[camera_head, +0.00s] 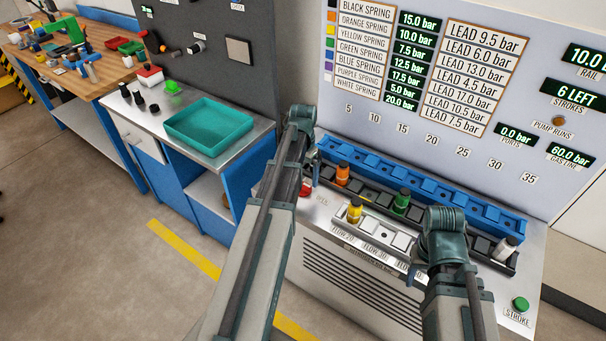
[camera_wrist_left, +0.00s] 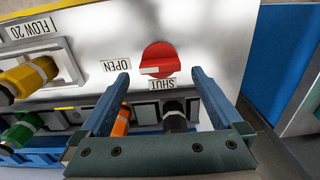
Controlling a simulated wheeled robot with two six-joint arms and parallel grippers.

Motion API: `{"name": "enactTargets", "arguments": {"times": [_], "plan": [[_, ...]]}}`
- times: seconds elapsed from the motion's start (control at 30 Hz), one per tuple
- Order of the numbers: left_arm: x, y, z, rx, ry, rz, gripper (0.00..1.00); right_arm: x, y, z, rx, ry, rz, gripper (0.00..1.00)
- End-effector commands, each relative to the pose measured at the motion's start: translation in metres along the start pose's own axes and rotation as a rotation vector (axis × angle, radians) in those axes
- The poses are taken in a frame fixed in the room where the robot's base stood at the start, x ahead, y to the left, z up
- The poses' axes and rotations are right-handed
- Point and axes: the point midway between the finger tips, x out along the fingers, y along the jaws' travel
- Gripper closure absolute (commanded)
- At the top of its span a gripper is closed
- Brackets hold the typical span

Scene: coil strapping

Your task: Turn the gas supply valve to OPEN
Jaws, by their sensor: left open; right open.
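The gas supply valve is a red round knob (camera_wrist_left: 158,56) with a pale bar on its lower left, in the left wrist view. An OPEN label (camera_wrist_left: 117,66) lies to its left and a SHUT label (camera_wrist_left: 161,84) just below it. My left gripper (camera_wrist_left: 161,76) is open, its two fingers either side of the SHUT label, and no contact with the knob shows. In the head view the red knob (camera_head: 306,188) is partly hidden by my left arm, whose gripper (camera_head: 311,160) is mostly hidden too. My right gripper (camera_head: 412,280) is mostly hidden behind its arm, above the bench.
A blue rack (camera_head: 420,185) runs along the back of the bench, with orange (camera_head: 342,173), green (camera_head: 401,201) and yellow (camera_head: 354,210) springs or plugs near it. A green STROKE button (camera_head: 520,304) is at the right. A teal tray (camera_head: 208,134) stands on the left bench.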

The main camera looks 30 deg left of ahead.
Motion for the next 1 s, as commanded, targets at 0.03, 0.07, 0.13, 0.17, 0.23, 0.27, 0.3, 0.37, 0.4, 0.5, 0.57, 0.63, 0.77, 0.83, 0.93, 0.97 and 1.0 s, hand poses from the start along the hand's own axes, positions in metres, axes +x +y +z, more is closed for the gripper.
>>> {"name": "enactTargets", "arguments": {"times": [0.03, 0.07, 0.13, 0.17, 0.23, 0.27, 0.3, 0.37, 0.4, 0.5, 0.57, 0.63, 0.77, 0.83, 0.93, 0.97, 1.0], "plan": [[-0.015, 0.0, 0.0, 0.0, 0.0, 0.0, 0.0, -0.015, 0.002, 0.001, 0.0, 0.0, 0.0, 0.5], [-0.02, 0.0, 0.0, 0.0, 0.0, 0.0, 0.0, -0.02, 0.002, 0.001, 0.0, 0.0, 0.0, 0.5], [-0.031, 0.0, 0.0, 0.0, 0.0, 0.0, 0.0, -0.031, 0.003, 0.002, 0.0, 0.0, 0.0, 0.5], [-0.036, 0.0, 0.0, 0.0, 0.0, 0.0, 0.0, -0.035, 0.003, 0.002, 0.0, 0.0, 0.0, 0.5], [-0.046, 0.0, 0.0, 0.0, 0.0, 0.0, 0.0, -0.046, 0.004, 0.003, 0.0, 0.0, 0.0, 0.5], [-0.051, 0.0, 0.0, 0.0, 0.0, 0.0, 0.0, -0.05, 0.005, 0.003, 0.0, 0.0, 0.0, 0.5], [-0.057, 0.0, 0.0, 0.0, 0.0, 0.0, 0.0, -0.056, 0.005, 0.003, 0.0, 0.0, 0.0, 0.5], [-0.066, 0.0, 0.0, 0.001, 0.0, 0.0, 0.0, -0.065, 0.006, 0.004, -0.001, 0.0, 0.0, 0.5], [-0.072, 0.0, 0.0, 0.001, 0.0, 0.0, 0.0, -0.071, 0.007, 0.004, -0.001, 0.0, 0.0, 0.5], [-0.086, 0.0, 0.0, 0.001, 0.0, 0.0, 0.0, -0.086, 0.008, 0.005, -0.001, 0.0, 0.0, 0.5], [-0.093, 0.0, 0.0, 0.001, 0.0, 0.0, 0.0, -0.093, 0.009, 0.005, -0.002, 0.0, 0.0, 0.5], [-0.1, 0.0, 0.0, 0.001, 0.0, 0.0, 0.0, -0.099, 0.009, 0.006, -0.002, 0.0, 0.0, 0.5], [-0.104, 0.0, 0.0, 0.001, 0.0, 0.0, 0.0, -0.104, 0.01, 0.006, -0.002, 0.0, 0.0, 0.5], [-0.104, 0.0, 0.0, 0.001, 0.0, 0.0, 0.0, -0.104, 0.01, 0.006, -0.002, 0.0, 0.0, 0.5], [-0.103, 0.0, 0.0, 0.001, 0.0, 0.0, 0.0, -0.103, 0.01, 0.006, -0.002, 0.0, 0.0, 0.5], [-0.103, 0.0, 0.0, 0.001, 0.0, 0.0, 0.0, -0.103, 0.01, 0.006, -0.002, 0.0, 0.0, 0.5], [-0.103, 0.0, 0.0, 0.001, 0.0, 0.0, 0.0, -0.103, 0.01, 0.006, -0.002, 0.0, 0.0, 0.5]]}}
